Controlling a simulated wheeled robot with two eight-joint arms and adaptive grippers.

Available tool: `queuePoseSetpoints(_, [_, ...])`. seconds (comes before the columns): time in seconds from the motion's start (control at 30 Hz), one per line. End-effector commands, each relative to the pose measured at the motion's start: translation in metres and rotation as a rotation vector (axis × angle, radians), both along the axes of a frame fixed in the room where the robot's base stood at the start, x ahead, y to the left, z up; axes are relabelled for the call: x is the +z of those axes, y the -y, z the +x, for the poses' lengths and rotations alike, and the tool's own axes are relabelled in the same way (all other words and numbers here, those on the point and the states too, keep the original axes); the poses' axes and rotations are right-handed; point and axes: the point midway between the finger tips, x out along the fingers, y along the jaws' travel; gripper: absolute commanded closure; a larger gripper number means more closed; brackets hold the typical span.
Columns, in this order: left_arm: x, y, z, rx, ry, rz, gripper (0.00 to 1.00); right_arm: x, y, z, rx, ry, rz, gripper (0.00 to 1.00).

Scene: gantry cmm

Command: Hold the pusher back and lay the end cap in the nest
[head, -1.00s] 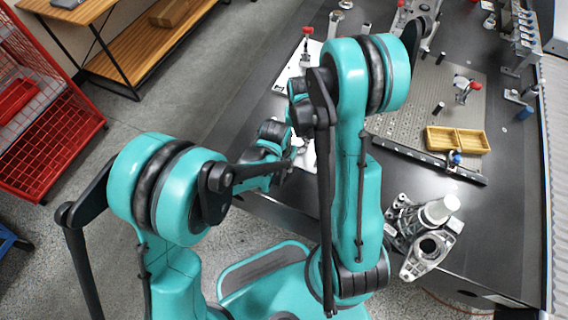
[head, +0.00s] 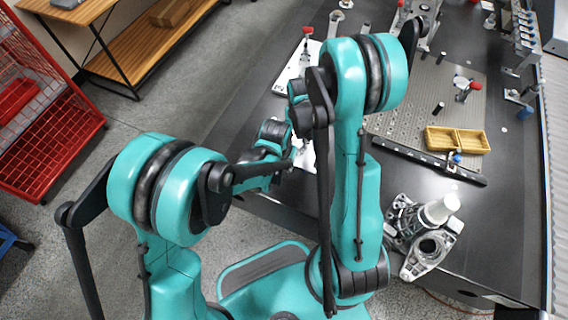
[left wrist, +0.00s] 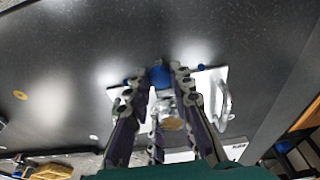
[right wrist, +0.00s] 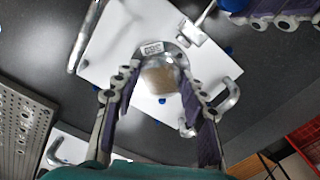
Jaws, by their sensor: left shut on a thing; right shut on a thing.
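In the right wrist view, my right gripper (right wrist: 158,72) is shut on the end cap (right wrist: 159,79), a small piece with a tan face. It is over a white fixture plate (right wrist: 118,45). A silver part with a number tag (right wrist: 152,48) shows close behind the cap; I cannot tell whether they touch. In the left wrist view, my left gripper (left wrist: 160,82) is shut on the blue end of the pusher (left wrist: 161,75). The pusher's silver rod (right wrist: 207,15) shows in the right wrist view. The nest is mostly hidden by the cap and fingers. In the head view, my arms hide most of this fixture.
Silver handles (right wrist: 228,97) stand up from the plate near my right fingers. In the head view, a perforated plate (head: 410,115), a yellow tray (head: 457,130) with two compartments, a dark bar (head: 415,155) and a grey casting (head: 430,255) occupy the dark table (head: 500,220).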

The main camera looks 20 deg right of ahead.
Motion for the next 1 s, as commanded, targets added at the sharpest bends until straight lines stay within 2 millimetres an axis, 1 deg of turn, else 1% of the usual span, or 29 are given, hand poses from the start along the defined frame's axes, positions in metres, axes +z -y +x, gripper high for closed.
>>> queuePoseSetpoints(0.53, [-0.0002,-0.0008,-0.0006,0.000,-0.001,0.002,0.99,-0.0085,0.0000,0.0000,0.000,0.000,0.000,0.94])
queuePoseSetpoints(0.57, [-0.0002,-0.0008,-0.0006,0.000,-0.001,0.002,0.99,-0.0086,0.0000,0.0000,0.000,0.000,0.000,0.56])
queuePoseSetpoints(0.6, [-0.0001,-0.0008,-0.0006,0.000,-0.001,0.002,0.99,-0.0084,0.0000,0.0000,0.000,0.000,0.000,0.45])
queuePoseSetpoints(0.63, [-0.0001,-0.0008,-0.0006,0.000,-0.001,0.002,0.99,-0.0084,0.0000,0.0000,0.000,0.000,0.000,0.37])
queuePoseSetpoints(0.67, [-0.0001,-0.0008,-0.0006,0.000,-0.001,0.002,0.99,-0.0084,0.0000,0.0000,0.000,0.000,0.000,0.34])
queuePoseSetpoints(1.0, [-0.0001,-0.0008,-0.0006,0.000,-0.001,0.002,0.99,-0.0064,0.0001,0.0002,0.000,0.000,0.000,0.34])
